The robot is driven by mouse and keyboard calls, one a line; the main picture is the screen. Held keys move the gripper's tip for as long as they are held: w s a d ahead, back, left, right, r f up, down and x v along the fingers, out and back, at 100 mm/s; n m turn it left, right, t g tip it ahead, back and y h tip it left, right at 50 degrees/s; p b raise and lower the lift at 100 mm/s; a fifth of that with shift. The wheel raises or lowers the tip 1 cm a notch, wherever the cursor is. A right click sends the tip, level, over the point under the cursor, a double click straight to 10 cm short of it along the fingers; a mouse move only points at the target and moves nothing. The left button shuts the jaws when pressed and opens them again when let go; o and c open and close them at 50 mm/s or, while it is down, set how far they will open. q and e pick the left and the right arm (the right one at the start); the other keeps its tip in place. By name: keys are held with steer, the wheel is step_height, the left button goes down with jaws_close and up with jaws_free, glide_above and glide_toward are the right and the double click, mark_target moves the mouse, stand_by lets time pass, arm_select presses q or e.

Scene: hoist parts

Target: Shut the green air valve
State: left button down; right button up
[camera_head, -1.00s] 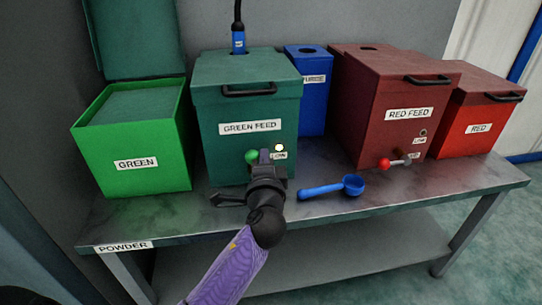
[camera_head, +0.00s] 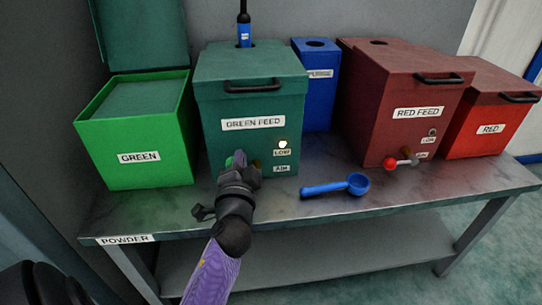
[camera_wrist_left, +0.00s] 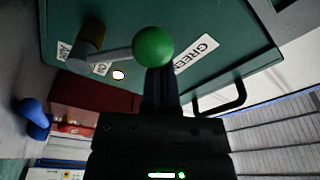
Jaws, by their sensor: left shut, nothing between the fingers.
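The green air valve is on the front of the green feed box (camera_head: 215,140). Its round green knob (camera_wrist_left: 153,46) sits on a grey lever (camera_wrist_left: 118,54) that runs to a brass valve body (camera_wrist_left: 88,40) beside the AIR label (camera_head: 281,168). In the head view the knob (camera_head: 229,162) shows only as a sliver left of my fingers. The lever is hidden there. My left gripper (camera_head: 240,158) is at the knob, its fingers shut and empty. In the wrist view the fingers (camera_wrist_left: 160,78) end right by the knob; whether they touch it I cannot tell. My right gripper is out of view.
A lamp (camera_head: 283,144) is lit above the LOW label. A blue scoop (camera_head: 335,187) lies on the metal table (camera_head: 440,188). The open green box (camera_head: 135,173) stands left; the red feed box (camera_head: 360,110) with a red-knobbed valve (camera_head: 390,162) stands right.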

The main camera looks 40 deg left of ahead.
arm_select(q)
steer(key=shift+s+a+f, duration=0.4)
steer(key=shift+s+f, duration=0.1)
steer(key=shift+f, duration=0.05)
steer(key=shift+s+a+f+b, duration=0.15)
steer(key=shift+s+a+f, duration=0.1)
steer(key=shift+f, duration=0.15)
steer(key=shift+s+a+f+b, duration=0.15)
steer(key=shift+s+f, duration=0.05)
steer(key=shift+f, duration=0.15)
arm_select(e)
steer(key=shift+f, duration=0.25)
arm_select(q)
steer(key=shift+f, duration=0.1)
